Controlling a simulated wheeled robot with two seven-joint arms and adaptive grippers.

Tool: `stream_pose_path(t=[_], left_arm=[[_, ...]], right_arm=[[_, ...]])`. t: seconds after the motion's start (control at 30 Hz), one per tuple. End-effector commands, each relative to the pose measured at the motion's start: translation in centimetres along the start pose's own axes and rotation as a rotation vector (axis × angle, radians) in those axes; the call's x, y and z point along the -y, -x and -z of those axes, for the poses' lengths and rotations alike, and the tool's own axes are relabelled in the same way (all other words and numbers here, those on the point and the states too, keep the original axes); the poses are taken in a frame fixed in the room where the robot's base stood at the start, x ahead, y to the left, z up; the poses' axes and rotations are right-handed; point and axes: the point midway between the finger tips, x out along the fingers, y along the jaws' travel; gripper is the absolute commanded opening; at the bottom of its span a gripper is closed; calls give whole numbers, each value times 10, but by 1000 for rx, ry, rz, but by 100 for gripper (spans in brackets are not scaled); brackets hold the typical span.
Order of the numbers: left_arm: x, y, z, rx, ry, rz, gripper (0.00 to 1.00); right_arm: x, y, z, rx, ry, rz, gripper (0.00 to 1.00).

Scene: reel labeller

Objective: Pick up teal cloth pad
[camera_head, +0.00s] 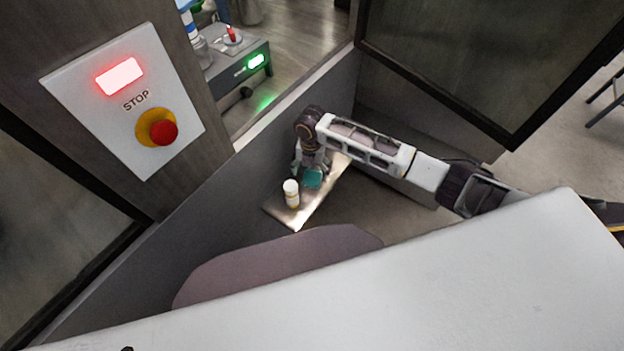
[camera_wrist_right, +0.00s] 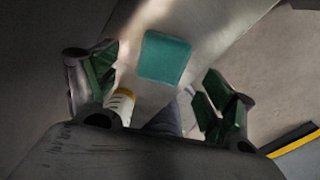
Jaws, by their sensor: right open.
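The teal cloth pad (camera_head: 312,179) lies flat on a pale, narrow board or shelf (camera_head: 298,216) in the head view. It also shows in the right wrist view (camera_wrist_right: 164,58) as a teal square, beyond and between the fingers. My right gripper (camera_head: 312,166) is just above the pad in the head view. Its fingers (camera_wrist_right: 155,90) are spread wide in the right wrist view, with nothing between them in their grip. The fingertips are partly hidden by the arm in the head view. My left gripper is not in view.
A white bottle with a yellow band (camera_head: 291,194) stands on the board beside the pad; it also shows in the wrist view (camera_wrist_right: 121,105) close to the left finger. A grey wall panel (camera_head: 215,205) rises to the left. A STOP panel (camera_head: 128,105) is at upper left.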

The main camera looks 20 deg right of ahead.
Motion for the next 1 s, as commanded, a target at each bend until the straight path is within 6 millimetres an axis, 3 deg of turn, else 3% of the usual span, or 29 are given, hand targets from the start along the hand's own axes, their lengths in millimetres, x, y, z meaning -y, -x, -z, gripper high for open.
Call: stream_pose_path(t=[0.27,0.47,0.7,1.0], left_arm=[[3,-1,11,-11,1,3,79],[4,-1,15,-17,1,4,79],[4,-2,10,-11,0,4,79],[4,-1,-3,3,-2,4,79]], right_arm=[[0,-5,0,-1,-1,0,83],[3,-24,-1,-3,-1,2,83],[3,-48,-2,-2,0,1,83],[3,-52,-2,0,0,1,83]])
